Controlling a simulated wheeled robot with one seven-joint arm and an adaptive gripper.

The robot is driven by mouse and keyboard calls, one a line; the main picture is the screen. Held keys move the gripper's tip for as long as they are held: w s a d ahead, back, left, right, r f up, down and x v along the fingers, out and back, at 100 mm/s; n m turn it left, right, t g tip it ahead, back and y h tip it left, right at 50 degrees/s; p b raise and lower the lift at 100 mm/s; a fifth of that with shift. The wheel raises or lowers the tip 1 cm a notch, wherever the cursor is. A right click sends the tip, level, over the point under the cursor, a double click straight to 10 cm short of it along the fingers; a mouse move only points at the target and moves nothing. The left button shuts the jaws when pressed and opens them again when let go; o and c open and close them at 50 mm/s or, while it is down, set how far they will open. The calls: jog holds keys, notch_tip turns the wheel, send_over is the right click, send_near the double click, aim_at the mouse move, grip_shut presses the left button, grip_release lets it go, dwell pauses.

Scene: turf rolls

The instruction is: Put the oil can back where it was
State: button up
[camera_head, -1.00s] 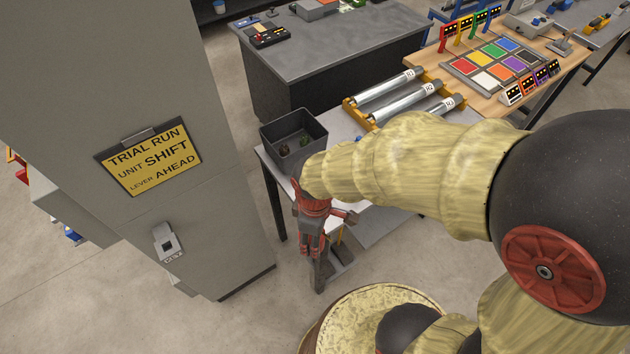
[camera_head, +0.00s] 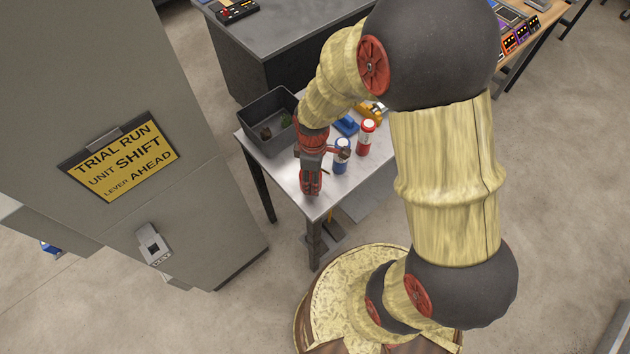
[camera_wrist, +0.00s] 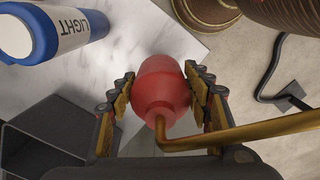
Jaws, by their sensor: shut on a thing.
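The oil can (camera_wrist: 160,88) is a round red can with a long brass spout (camera_wrist: 245,132) that runs off to the right in the wrist view. My gripper (camera_wrist: 160,95) is shut on it, with one finger on each side of the red body. In the head view my gripper (camera_head: 310,184) points down over the near left corner of the pale table (camera_head: 327,198). The can is hard to make out there, and I cannot tell whether it touches the tabletop.
A blue and white bottle (camera_head: 341,156) labelled LIGHT in the wrist view (camera_wrist: 48,30) and a red one (camera_head: 366,138) stand right of my gripper. A dark open bin (camera_head: 258,108) stands behind it. A grey cabinet (camera_head: 180,225) with a yellow sign is at left.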

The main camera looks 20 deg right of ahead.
jog(key=shift+w+d+f, duration=0.3)
jog(key=shift+f, duration=0.3)
jog(key=shift+w+d+f, duration=0.25)
jog(key=shift+w+f, duration=0.05)
jog(key=shift+f, duration=0.25)
notch_tip(320, 180, down, 3)
jog(key=shift+r+b, duration=0.1)
jog(key=shift+b, duration=0.25)
jog(key=o, duration=1.6)
jog(key=shift+c, duration=0.2)
notch_tip(320, 180, up, 12)
jog(key=shift+f+p, duration=0.1)
jog(key=shift+p, duration=0.7)
jog(key=shift+m+t, duration=0.4)
jog(key=shift+m, duration=0.4)
notch_tip(320, 180, up, 6)
jog(key=shift+s+a+f, duration=0.1)
jog(key=shift+f, duration=0.1)
jog(key=s+r+m+t, duration=0.2)
jog(key=s+r+m, duration=0.3)
jog(key=r, duration=0.4)
jog(key=s+r+m+t, duration=0.2)
jog(key=s+r+m, duration=0.2)
jog(key=s+r, duration=0.4)
notch_tip(320, 180, up, 2)
jog(key=shift+s+a+r+m+t, duration=0.15)
jog(key=shift+s+a+m+t, duration=0.05)
jog(key=shift+m+t, duration=0.2)
